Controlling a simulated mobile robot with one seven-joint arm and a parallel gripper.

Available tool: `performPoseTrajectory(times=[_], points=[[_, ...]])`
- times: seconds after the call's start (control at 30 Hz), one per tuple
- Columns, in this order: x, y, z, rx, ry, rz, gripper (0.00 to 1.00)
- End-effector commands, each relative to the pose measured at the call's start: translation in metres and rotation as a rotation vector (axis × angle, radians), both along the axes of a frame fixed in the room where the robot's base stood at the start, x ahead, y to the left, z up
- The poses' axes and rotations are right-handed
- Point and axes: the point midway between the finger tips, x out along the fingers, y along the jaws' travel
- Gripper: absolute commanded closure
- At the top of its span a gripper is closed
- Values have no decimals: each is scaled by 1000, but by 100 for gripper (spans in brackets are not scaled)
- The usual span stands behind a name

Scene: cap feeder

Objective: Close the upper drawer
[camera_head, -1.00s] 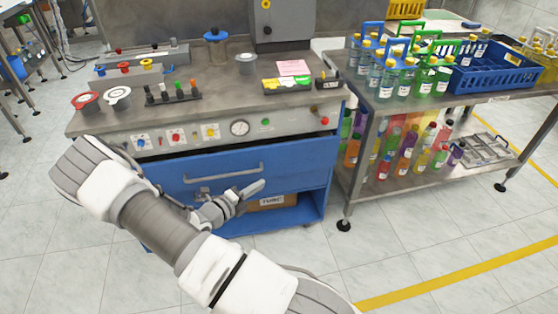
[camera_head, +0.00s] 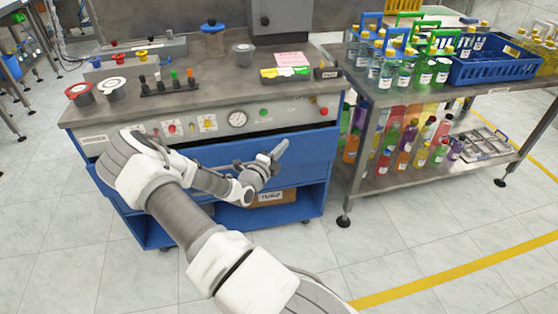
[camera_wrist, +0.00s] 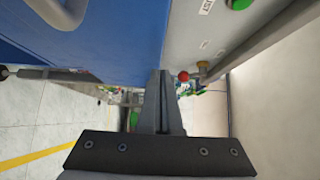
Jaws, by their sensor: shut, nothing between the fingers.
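The upper drawer (camera_head: 312,155) is the wide blue front below the control panel of the grey-topped cabinet. A dark gap runs along its top edge, so it looks slightly open. How far is hard to tell. My gripper (camera_head: 281,148) is shut and empty, in front of the right part of this drawer and pointing up and right. My arm hides the drawer's left part and its handle in the head view. In the wrist view, my shut fingers (camera_wrist: 163,85) are seen beside the blue drawer front (camera_wrist: 120,35), with its handle (camera_wrist: 62,10) at upper left. Contact cannot be told.
The control panel (camera_head: 262,118) with knobs and gauge is just above the drawer. An open lower shelf holds a cardboard box (camera_head: 277,197). A steel table (camera_head: 362,100) with bottles and a blue crate (camera_head: 495,72) stands at right. The floor in front is free.

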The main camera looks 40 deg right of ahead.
Motion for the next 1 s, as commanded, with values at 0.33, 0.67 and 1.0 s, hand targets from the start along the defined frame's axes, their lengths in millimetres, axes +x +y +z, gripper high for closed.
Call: performPoseTrajectory(times=[0.33, 0.67, 1.0], points=[[16, -10, 0, 1, 0, -2, 100], [21, -13, 1, -1, 1, -3, 100], [38, -23, 0, 0, 1, -2, 100]])
